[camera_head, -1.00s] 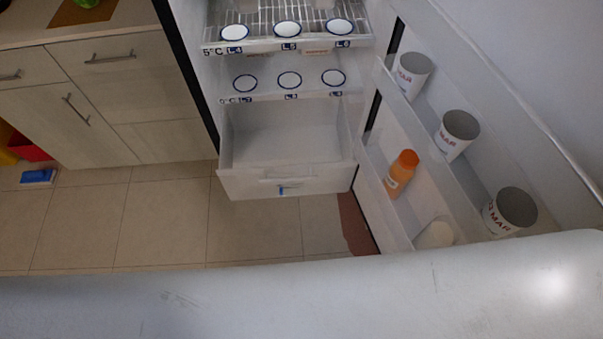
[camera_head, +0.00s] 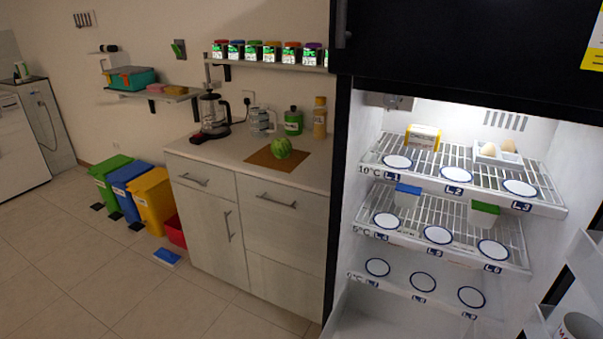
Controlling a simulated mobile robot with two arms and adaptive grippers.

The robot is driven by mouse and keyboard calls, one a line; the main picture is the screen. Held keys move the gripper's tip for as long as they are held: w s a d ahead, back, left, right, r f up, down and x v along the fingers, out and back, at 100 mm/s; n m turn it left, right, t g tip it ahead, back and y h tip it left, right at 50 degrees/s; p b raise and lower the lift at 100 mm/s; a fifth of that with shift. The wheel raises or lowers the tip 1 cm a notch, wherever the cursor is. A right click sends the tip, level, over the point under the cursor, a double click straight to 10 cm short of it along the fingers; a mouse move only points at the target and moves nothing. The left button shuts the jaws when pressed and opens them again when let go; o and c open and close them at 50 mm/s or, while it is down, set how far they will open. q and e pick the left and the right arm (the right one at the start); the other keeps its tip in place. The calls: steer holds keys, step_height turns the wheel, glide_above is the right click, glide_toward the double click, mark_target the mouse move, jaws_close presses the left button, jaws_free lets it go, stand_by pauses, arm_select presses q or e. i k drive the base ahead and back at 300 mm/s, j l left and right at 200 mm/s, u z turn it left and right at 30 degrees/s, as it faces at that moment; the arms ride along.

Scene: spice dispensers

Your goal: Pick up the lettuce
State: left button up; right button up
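The mat lies on the counter (camera_head: 222,148), left of the open fridge.
The open fridge (camera_head: 340,200) stands at the right, with labelled shelves, an egg tray (camera_head: 497,157) and a pulled-out bottom drawer. Bins (camera_head: 155,200) and a blue box (camera_head: 167,256) stand left of the cabinet; floor in front is free.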

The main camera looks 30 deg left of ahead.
mark_target(281, 148)
steer(key=i+j+z, duration=0.1)
steer(key=j, duration=0.3)
steer(key=i+j, duration=0.2)
steer(key=j, duration=0.2)
steer(key=i+j+z, duration=0.15)
steer(key=j, duration=0.25)
steer(key=i+j+z, duration=0.1)
steer(key=j, duration=0.3)
steer(key=i+j, duration=0.1)
steer(key=j, duration=0.35)
steer(key=z, duration=0.05)
